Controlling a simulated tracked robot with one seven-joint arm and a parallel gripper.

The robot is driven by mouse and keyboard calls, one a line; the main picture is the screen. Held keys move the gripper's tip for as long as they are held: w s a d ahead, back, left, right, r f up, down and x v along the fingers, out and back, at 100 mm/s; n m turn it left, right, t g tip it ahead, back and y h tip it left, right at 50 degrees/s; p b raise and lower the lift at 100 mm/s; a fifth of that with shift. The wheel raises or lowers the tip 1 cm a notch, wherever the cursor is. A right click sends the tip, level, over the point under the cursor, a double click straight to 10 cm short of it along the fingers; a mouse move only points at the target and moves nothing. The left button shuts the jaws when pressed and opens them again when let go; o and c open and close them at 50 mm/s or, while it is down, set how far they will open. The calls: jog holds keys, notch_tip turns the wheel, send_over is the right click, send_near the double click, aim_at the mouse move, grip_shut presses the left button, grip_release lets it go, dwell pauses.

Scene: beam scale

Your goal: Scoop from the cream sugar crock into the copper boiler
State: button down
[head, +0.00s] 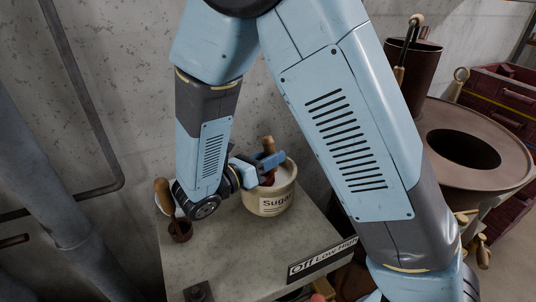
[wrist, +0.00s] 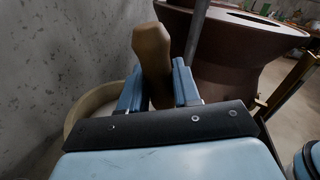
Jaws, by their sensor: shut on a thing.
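The cream sugar crock (head: 270,203), labelled "Sugar", stands upright on a grey stand. White sugar shows at its mouth. My gripper (head: 268,161) is over the crock's mouth, shut on a scoop with a wooden handle (head: 268,145). A dark red part below the jaws reaches down into the crock. In the wrist view the wooden handle (wrist: 151,50) stands up between the fingers (wrist: 157,85), and the crock's rim (wrist: 88,102) shows behind at left. The scoop's lower end is hidden. The copper boiler is probably the wide brown vessel (head: 492,172) at right, with a dark round opening.
A small brown cup (head: 180,231) and another wooden handle (head: 162,192) are at the stand's left. The stand top (head: 235,255) is mostly clear in front. An "Off Low High" plate (head: 322,260) is on its front edge. Dark red drawers (head: 505,95) stand behind right.

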jog(key=shift+f, duration=0.2)
jog(key=shift+w+a+r, duration=0.1)
jog(key=shift+r, duration=0.3)
jog(key=shift+r+m, duration=0.75)
jog(key=shift+r, duration=2.35)
jog(key=shift+r+m, duration=0.75)
jog(key=shift+r, duration=2.3)
